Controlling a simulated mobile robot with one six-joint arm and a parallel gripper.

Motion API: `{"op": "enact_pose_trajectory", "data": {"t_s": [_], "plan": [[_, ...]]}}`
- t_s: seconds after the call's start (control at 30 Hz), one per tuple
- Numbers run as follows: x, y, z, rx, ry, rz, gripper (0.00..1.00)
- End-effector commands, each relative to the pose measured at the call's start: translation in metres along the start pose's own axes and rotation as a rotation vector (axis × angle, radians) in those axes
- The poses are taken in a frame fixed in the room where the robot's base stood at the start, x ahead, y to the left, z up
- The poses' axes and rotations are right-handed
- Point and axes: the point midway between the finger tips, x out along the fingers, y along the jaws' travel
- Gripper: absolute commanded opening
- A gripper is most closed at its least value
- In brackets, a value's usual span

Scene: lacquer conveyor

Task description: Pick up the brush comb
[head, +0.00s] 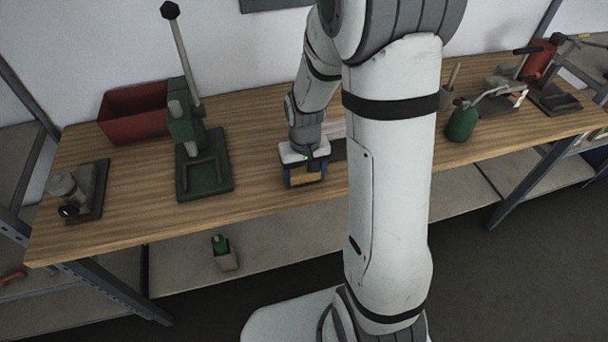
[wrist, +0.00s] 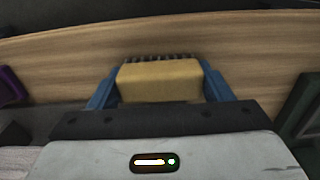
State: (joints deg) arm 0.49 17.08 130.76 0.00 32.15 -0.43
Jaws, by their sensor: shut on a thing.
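The brush comb (wrist: 160,80) is a tan block with a row of dark bristles or teeth along its far edge. In the wrist view it sits between the two blue fingers of my gripper (wrist: 158,88), which is shut on it. In the head view the comb (head: 306,175) shows as a small tan patch between the blue fingers of my gripper (head: 305,178), at the middle of the wooden bench. I cannot tell whether the comb touches the bench top.
A green lever press (head: 204,165) stands to the left on the bench (head: 130,205), with a red bin (head: 135,112) behind it. A small dark-based device (head: 85,192) is at far left. A green oil can (head: 462,122) stands at right. Bare wood lies between press and gripper.

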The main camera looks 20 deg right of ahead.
Motion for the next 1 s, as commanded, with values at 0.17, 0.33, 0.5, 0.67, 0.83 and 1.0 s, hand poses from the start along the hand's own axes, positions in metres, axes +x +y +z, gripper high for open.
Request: {"op": "enact_pose_trajectory", "data": {"t_s": [0.17, 0.33, 0.5, 0.67, 0.83, 1.0], "plan": [[-0.001, 0.0, 0.0, 0.0, 0.001, 0.0, 0.49], [-0.013, 0.0, -0.001, -0.001, 0.004, 0.0, 0.49], [-0.046, 0.0, -0.001, -0.001, 0.007, 0.0, 0.49], [-0.077, -0.001, -0.001, -0.001, 0.006, 0.0, 0.49], [-0.096, -0.001, -0.001, -0.001, 0.003, 0.0, 0.49], [-0.101, -0.001, 0.0, -0.002, 0.0, 0.0, 0.49]]}}
